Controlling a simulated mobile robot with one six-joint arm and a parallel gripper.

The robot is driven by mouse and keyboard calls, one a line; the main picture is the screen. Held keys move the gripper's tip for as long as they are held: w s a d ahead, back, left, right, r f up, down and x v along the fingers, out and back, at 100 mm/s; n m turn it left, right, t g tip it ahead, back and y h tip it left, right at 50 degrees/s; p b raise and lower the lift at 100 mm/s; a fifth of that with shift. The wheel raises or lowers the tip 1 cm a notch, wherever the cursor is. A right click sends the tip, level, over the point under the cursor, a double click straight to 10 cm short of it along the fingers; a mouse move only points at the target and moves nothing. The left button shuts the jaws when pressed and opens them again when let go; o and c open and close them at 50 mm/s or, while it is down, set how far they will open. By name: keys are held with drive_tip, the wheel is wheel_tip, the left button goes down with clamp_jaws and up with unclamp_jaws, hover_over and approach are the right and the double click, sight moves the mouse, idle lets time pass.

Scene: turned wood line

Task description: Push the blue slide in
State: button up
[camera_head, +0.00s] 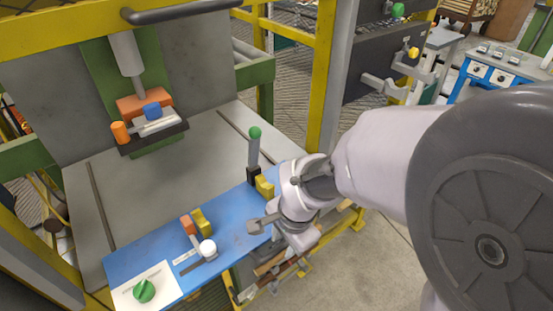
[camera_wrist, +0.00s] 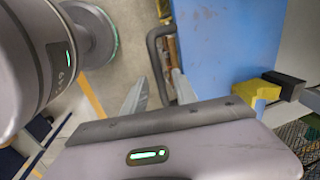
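A broad blue slab (camera_head: 235,215) with controls on top spans the front of the machine; it also fills the upper middle of the wrist view (camera_wrist: 225,45). A dark bar handle (camera_wrist: 153,62) stands off its edge there. My gripper (camera_wrist: 158,92) is open, its two grey fingers apart, with the lower part of the handle between or just beyond them; contact cannot be told. In the head view my gripper (camera_head: 262,218) is at the slab's right edge, and the handle is not clearly visible. A small blue block (camera_head: 152,110) sits on the fixture at the back.
A yellow frame post (camera_head: 330,75) rises behind my arm. The grey bed (camera_head: 160,180) is mostly clear.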

clamp_jaws()
idle(1.3)
